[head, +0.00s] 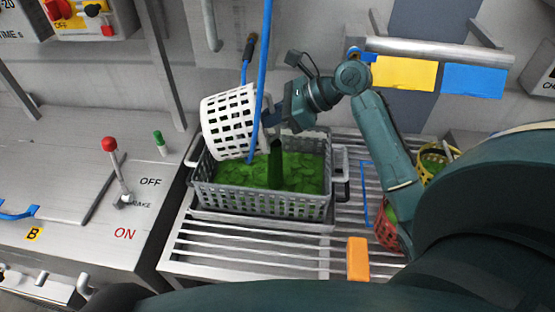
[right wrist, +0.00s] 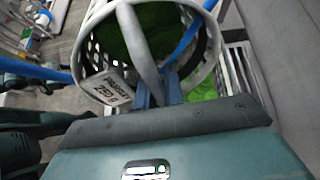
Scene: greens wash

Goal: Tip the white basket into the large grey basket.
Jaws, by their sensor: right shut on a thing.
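The white basket (head: 229,122) is tilted over the left part of the large grey basket (head: 262,204), its mouth side toward my right gripper (head: 283,119). That gripper is shut on the basket's handle, a pale bar that crosses the mouth in the right wrist view (right wrist: 142,50). Green leaves show inside the white basket there (right wrist: 115,48). The grey basket stands upright and holds many green leaves (head: 305,172). A darker green upright streak (head: 275,165) shows below the gripper; I cannot tell whether it is falling leaves. My left gripper is not in view.
A blue hose (head: 263,75) hangs in front of the white basket. The grey basket stands on a slatted metal rack (head: 250,247). Red (head: 387,234) and yellow (head: 437,160) baskets stand at the right. A lever panel (head: 118,178) is at the left.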

